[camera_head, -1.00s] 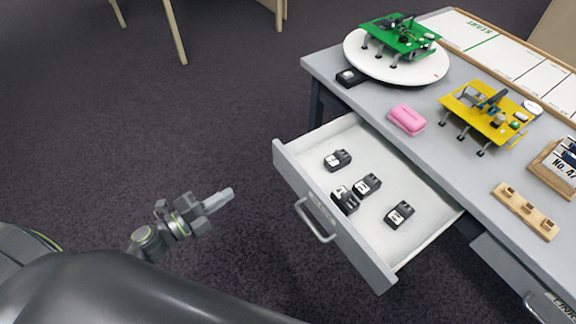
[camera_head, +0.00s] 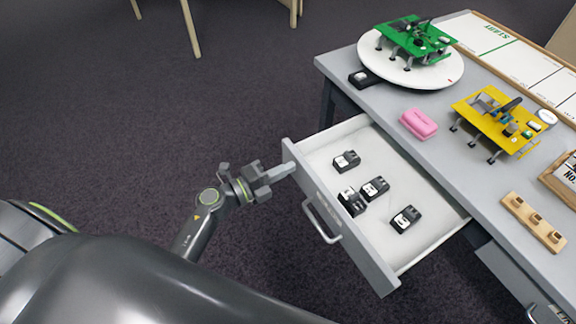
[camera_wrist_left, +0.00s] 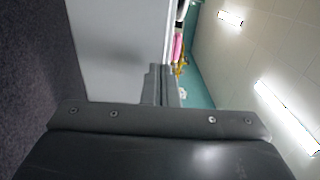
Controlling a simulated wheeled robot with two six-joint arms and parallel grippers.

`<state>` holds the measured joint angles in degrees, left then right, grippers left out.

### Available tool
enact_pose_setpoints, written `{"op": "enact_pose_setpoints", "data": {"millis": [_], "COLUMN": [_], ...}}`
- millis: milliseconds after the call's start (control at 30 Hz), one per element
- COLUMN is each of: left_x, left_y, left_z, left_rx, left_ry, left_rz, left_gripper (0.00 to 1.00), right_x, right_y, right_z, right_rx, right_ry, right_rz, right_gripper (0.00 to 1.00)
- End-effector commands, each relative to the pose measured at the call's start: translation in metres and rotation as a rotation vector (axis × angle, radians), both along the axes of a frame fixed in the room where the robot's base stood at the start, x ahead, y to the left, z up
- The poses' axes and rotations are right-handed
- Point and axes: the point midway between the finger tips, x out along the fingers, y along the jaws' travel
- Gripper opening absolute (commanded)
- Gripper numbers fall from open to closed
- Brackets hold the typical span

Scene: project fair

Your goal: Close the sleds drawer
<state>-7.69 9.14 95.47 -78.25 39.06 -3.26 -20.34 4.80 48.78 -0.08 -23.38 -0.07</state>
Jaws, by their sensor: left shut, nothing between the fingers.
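The open drawer (camera_head: 386,270) sticks out from the grey table in the head view, with a label and a bar handle (camera_head: 322,222) on its front. Several small black blocks with white labels, such as one (camera_head: 346,161), lie inside it. My left gripper (camera_head: 288,170) is shut and empty, its fingertips at the upper left part of the drawer front. I cannot tell whether they touch it. In the left wrist view the shut fingers (camera_wrist_left: 160,84) stand before the grey drawer front (camera_wrist_left: 120,45). My right gripper is not in view.
On the table (camera_head: 455,165) stand a white turntable (camera_head: 440,78) with a green device (camera_head: 415,38), a yellow device (camera_head: 495,122), a pink block (camera_head: 418,123) and a wooden peg holder (camera_head: 533,222). A second drawer (camera_head: 512,270) is at the lower right. Carpet left of the drawer is clear.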

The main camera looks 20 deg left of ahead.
Motion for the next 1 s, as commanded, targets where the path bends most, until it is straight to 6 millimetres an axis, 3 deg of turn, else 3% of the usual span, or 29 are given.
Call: {"op": "enact_pose_setpoints", "data": {"millis": [667,867,1000], "left_x": [0.013,0.035,0.06], "left_y": [-0.01,-0.027,-0.048], "left_z": [0.0,0.002,0.003], "left_rx": [-0.001,-0.003,-0.004], "left_ry": [0.0,-0.002,-0.002], "left_rz": [0.0,-0.001,-0.001], "left_gripper": [0.0,0.0,0.0], "right_x": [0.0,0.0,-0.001], "right_y": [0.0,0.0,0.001], "right_z": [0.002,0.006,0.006], "right_rx": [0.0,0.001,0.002], "right_ry": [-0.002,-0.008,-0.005], "right_rz": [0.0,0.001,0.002], "right_gripper": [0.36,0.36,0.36]}}
